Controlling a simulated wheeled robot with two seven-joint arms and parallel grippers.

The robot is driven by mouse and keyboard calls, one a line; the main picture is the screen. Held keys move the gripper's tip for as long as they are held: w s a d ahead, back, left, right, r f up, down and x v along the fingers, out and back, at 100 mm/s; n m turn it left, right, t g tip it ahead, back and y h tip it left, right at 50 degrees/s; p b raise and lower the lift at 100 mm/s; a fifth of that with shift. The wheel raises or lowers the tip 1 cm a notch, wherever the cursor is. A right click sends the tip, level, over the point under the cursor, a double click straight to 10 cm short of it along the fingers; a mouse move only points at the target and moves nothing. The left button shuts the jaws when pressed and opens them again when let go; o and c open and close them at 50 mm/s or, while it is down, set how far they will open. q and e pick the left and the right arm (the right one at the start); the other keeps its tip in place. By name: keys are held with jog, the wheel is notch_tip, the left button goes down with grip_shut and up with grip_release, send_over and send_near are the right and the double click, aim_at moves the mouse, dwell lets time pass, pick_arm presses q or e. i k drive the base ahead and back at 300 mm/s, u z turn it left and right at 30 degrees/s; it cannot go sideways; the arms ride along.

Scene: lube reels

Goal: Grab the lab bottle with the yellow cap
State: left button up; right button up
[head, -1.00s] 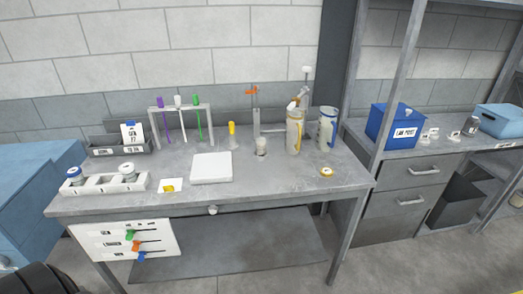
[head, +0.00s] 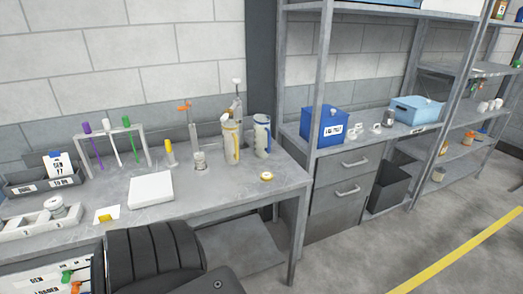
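I cannot clearly pick out a lab bottle with a yellow cap. A small upright yellow-topped item (head: 169,153) stands on the grey workbench (head: 215,195), behind a white square block. A clear jar (head: 199,161) stands to its right; its lid looks pale. A low round yellow-and-white item (head: 266,176) lies near the bench's right end. A white-lidded jar (head: 56,207) sits in the white tray at the left. Neither of my grippers is in view.
Tubes in a white rack (head: 124,128) and two tall containers (head: 231,140) stand on the bench. A blue box (head: 324,127) stands on the cabinet to the right. Farther right, a shelf unit (head: 462,112) holds small items. Floor beside the yellow line (head: 460,255) is clear.

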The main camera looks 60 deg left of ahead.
aim_at(200, 165)
jog(key=z, duration=0.2)
jog(key=i, duration=2.4)
jog(key=u, duration=3)
